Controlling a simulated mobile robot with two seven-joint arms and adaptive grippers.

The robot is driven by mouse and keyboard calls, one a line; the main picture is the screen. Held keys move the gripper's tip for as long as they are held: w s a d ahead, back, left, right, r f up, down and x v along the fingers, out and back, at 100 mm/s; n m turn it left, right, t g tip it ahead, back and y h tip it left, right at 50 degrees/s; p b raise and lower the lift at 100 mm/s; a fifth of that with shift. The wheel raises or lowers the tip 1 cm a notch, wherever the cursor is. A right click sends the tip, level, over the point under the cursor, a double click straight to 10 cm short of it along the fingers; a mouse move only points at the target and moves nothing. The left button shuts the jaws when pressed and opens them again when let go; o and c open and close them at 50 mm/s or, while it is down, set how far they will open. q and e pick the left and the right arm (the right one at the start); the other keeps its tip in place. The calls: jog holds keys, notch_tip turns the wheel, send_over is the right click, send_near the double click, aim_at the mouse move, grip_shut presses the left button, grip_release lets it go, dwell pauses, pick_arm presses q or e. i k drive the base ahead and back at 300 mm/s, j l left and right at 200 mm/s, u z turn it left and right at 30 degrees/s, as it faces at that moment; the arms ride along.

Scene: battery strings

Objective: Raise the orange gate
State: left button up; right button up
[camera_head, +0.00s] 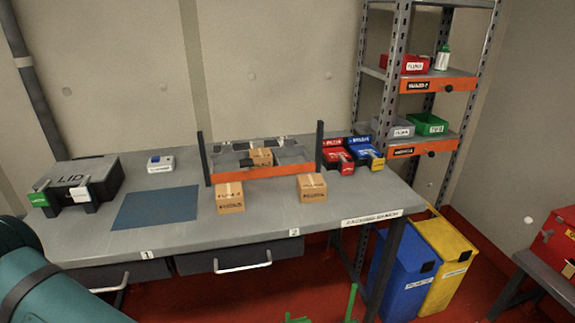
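The orange gate (262,173) is a long flat bar between two dark upright posts, the left post (204,158) and the right post (319,146), on the grey workbench (180,232). The bar sits low, near the bench top, with the posts rising well above it. A cardboard box (261,156) is behind the bar, in a grey-walled bay. Two more cardboard boxes stand in front of the bar, one at its left (229,197) and one at its right (312,187). Neither of my grippers can be made out in this view.
A black case (90,178) and a blue mat (156,206) lie left of the gate. Red (337,156) and blue (366,152) bins stand right of it. Shelving rises behind. Unclear green shapes show at the bottom edge.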

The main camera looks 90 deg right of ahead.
aim_at(247, 174)
jog(key=z, duration=2.85)
jog(key=i+j+u, duration=0.1)
jog(key=j+u, duration=0.2)
